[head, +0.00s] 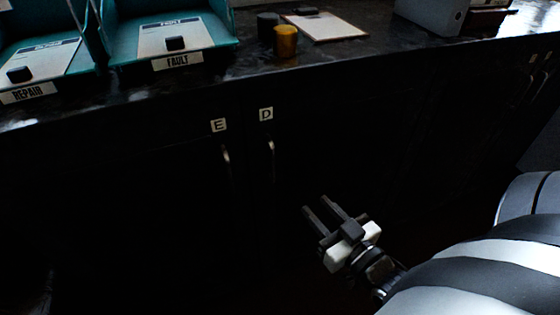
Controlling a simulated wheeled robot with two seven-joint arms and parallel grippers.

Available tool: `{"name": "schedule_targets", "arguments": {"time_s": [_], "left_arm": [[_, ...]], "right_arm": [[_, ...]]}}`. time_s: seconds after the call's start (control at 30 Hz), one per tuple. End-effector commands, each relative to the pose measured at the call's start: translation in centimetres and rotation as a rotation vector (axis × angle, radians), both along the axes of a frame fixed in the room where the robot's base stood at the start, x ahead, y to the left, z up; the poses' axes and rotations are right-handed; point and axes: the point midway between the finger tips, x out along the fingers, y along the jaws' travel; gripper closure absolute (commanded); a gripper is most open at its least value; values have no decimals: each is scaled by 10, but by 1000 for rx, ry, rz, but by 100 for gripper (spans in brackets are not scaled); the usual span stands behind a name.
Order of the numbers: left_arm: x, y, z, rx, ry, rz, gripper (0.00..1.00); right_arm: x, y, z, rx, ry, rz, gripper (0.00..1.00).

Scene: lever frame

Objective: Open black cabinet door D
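Black cabinet door D (330,150) is in the middle of the head view, below the counter. A small label "D" (266,114) is at its upper left corner. Its curved metal handle (271,160) hangs just below the label. The door looks shut, though the dark surface hides its edges. My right gripper (315,204) is to the right of and lower than the handle, apart from it. Its two fingers are spread with a gap between them and nothing in it. My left gripper does not show.
Door E (160,190), with its own handle (227,162), adjoins on the left. On the dark counter (235,65) stand teal trays (215,57) labelled "REPAIR" and "FAULT", an orange cylinder (286,42), a dark cylinder (267,25) and a clipboard (328,27). More handles show at far right.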

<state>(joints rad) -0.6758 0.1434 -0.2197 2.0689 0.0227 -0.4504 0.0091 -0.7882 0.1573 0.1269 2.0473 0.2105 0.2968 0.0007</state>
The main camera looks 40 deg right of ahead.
Motion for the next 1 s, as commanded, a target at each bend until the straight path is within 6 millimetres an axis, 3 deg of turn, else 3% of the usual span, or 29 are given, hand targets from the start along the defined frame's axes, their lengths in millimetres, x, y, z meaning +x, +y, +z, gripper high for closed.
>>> {"name": "schedule_targets", "arguments": {"time_s": [0.6,0.8,1.0], "left_arm": [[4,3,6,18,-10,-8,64],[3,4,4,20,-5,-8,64],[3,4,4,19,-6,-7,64]], "right_arm": [[123,-4,2,1,-4,1,68],[147,-5,0,1,-1,2,68],[154,-5,0,0,0,2,68]]}}
